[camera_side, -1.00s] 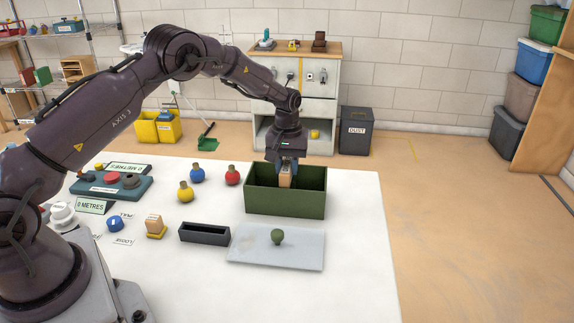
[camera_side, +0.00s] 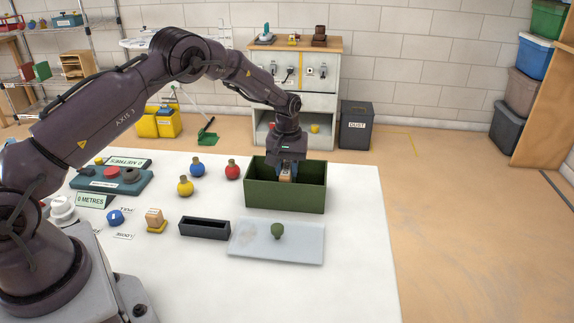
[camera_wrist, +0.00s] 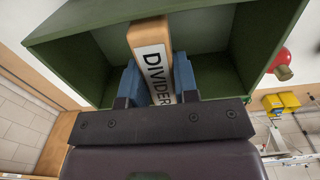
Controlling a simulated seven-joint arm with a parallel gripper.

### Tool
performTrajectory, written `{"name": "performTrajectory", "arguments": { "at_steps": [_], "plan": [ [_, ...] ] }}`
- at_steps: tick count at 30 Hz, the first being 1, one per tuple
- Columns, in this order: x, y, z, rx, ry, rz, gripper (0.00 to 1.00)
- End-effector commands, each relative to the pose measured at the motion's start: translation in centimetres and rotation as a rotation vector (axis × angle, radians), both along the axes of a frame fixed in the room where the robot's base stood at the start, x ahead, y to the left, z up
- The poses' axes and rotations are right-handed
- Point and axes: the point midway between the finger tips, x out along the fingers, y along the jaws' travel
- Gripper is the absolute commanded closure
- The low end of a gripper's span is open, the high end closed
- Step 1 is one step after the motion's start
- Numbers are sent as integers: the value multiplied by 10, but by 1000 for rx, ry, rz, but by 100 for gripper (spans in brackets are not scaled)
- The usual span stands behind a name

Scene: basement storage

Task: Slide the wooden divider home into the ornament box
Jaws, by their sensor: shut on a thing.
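The green ornament box (camera_side: 284,197) stands open on the white table in the side view; its walls also show in the wrist view (camera_wrist: 80,18). My gripper (camera_side: 287,172) reaches down into the box from above, near its middle. Its two blue fingers (camera_wrist: 158,85) are shut on the wooden divider (camera_wrist: 150,40), one on each side of it. The divider carries a white label reading DIVIDER and stands between the box walls. In the side view only a small part of the divider (camera_side: 286,178) shows; the front wall hides its lower end, so I cannot tell how deep it sits.
A pale lid with a green knob (camera_side: 278,252) lies in front of the box, beside a dark narrow tray (camera_side: 204,228). Yellow (camera_side: 185,187), blue (camera_side: 197,167) and red (camera_side: 233,170) ornaments stand to the left. The table right of the box is clear.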

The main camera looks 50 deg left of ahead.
Motion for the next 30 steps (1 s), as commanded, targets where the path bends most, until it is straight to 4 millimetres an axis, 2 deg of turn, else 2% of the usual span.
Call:
{"name": "performTrajectory", "arguments": {
  "at_steps": [24,25,28,29,30],
  "plan": [
    [0,0,-20,0,0,0,100],
    [0,0,-20,0,-1,0,70],
    [0,0,-20,0,-1,0,47],
    [0,0,-20,-1,-1,0,42],
    [0,0,-20,0,0,0,42]
  ]
}}
